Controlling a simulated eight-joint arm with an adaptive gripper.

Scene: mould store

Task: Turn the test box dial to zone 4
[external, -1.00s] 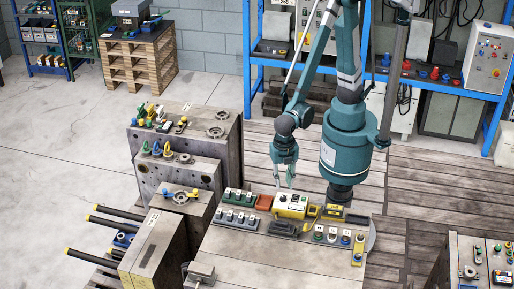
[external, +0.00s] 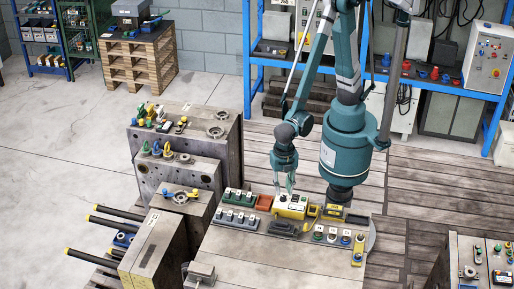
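A yellow box with a pale top (external: 290,206), which looks like the test box, stands near the back edge of the workbench (external: 285,255). Small dark controls show on its top, but the dial's pointer and zone marks are too small to read. My gripper (external: 285,190) points down just above the box's top, at its left part. Its fingers are thin and small here. I cannot tell whether they touch the dial or how far apart they are.
A dark device (external: 284,229) lies in front. Several button units (external: 333,236) stand to the right. Large mould blocks (external: 185,150) stand left.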

